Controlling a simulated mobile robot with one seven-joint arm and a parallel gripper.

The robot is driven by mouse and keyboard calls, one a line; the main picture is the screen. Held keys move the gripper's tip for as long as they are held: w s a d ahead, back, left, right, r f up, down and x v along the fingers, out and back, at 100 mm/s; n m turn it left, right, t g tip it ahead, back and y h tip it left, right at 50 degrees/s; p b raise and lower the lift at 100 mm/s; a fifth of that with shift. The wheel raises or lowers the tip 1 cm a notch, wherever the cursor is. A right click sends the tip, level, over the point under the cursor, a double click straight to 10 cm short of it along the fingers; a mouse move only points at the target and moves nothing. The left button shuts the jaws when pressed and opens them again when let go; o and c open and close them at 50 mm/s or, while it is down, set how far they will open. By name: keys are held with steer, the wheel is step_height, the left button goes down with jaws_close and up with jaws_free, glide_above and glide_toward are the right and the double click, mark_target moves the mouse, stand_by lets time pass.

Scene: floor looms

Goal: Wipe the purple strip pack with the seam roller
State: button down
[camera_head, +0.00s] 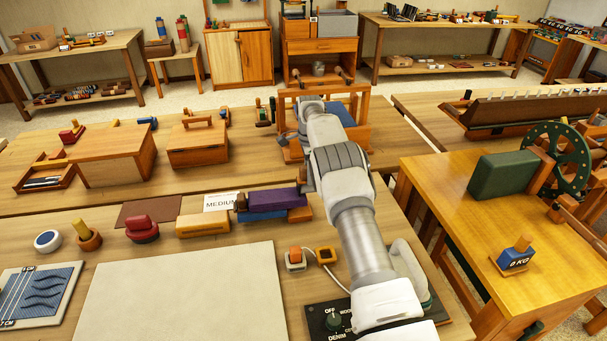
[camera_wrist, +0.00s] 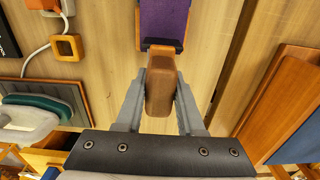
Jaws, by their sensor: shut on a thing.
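The purple strip pack (camera_head: 268,200) lies on the bench among orange and blue blocks, left of my arm. Its purple face also shows at the top of the wrist view (camera_wrist: 164,18), with a dark band at its near end. My gripper (camera_wrist: 160,92) is shut on a brown wooden handle, which I take to be the seam roller (camera_wrist: 160,86). The handle's far end is close to the pack's near end; I cannot tell whether they touch. In the head view my arm hides most of the gripper, and the roller's working end is not clear.
An orange-buttoned box (camera_head: 295,260) and an orange square ring (camera_head: 326,255) with a cable lie in front of the pack. A white iron (camera_head: 409,268) stands right of my arm. A yellow block (camera_head: 203,223) and red object (camera_head: 142,229) stand left. A pale board (camera_head: 185,295) is clear.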

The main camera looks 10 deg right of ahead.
steer(key=shift+r, duration=0.15)
steer(key=shift+r+p, duration=1.9)
steer(key=shift+r, duration=1)
step_height(320, 180, up, 3)
steer(key=p, duration=0.2)
steer(key=shift+r+p, duration=0.1)
steer(key=shift+p, duration=0.3)
